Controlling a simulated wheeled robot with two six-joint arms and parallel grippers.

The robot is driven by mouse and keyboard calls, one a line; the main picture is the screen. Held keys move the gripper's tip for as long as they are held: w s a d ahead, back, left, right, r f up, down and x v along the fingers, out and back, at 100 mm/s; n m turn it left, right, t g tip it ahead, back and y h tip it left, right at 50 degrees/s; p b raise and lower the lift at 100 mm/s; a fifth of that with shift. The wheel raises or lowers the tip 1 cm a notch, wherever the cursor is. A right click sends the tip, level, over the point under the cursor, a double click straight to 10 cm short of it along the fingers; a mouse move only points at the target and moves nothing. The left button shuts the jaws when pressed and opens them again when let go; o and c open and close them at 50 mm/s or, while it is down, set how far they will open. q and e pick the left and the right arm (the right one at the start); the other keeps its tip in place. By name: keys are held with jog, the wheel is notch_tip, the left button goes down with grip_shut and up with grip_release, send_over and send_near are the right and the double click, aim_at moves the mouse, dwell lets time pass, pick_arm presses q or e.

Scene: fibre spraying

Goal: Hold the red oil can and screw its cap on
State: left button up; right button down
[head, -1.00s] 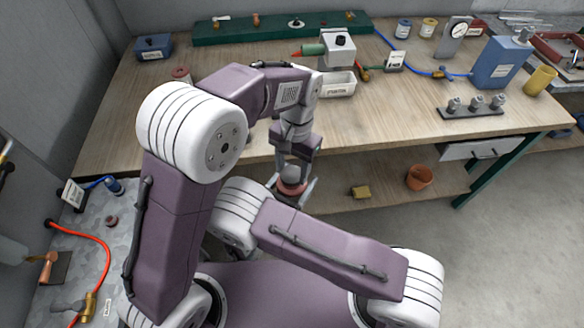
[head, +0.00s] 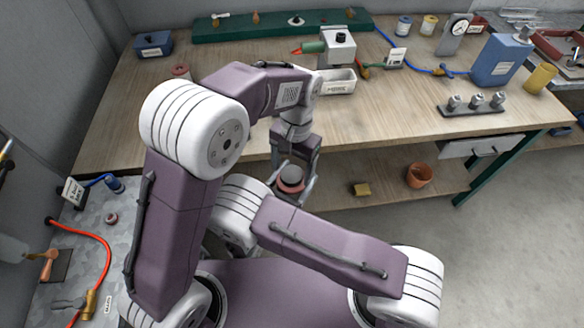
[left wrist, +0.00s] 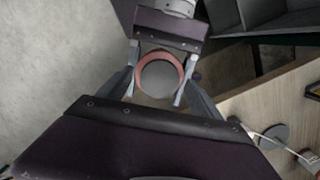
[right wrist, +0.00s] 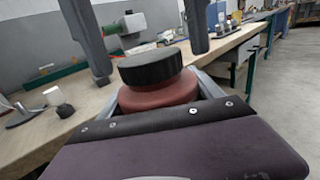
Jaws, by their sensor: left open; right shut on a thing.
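The red oil can (head: 290,188) is held upright in front of the workbench. My right gripper (head: 293,193) is shut around its sides. The right wrist view shows the can's red body (right wrist: 158,98) with the black round cap (right wrist: 150,66) on top, looking level. In the left wrist view the cap (left wrist: 158,78) is a greyish disc inside a red rim (left wrist: 160,51). My left gripper (head: 295,168) is open, directly above the can, pointing down. Its fingers hang apart on either side of the cap in the right wrist view, with gaps visible. The cap's threads are hidden.
The wooden workbench (head: 230,128) lies just beyond the can. A lower shelf (head: 335,200) holds an orange pot (head: 419,176). A metal side table (head: 112,245) is at left.

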pick_arm(q)
notch_tip(320, 180, up, 4)
jog(key=shift+r, duration=0.15)
jog(key=shift+c, duration=0.4)
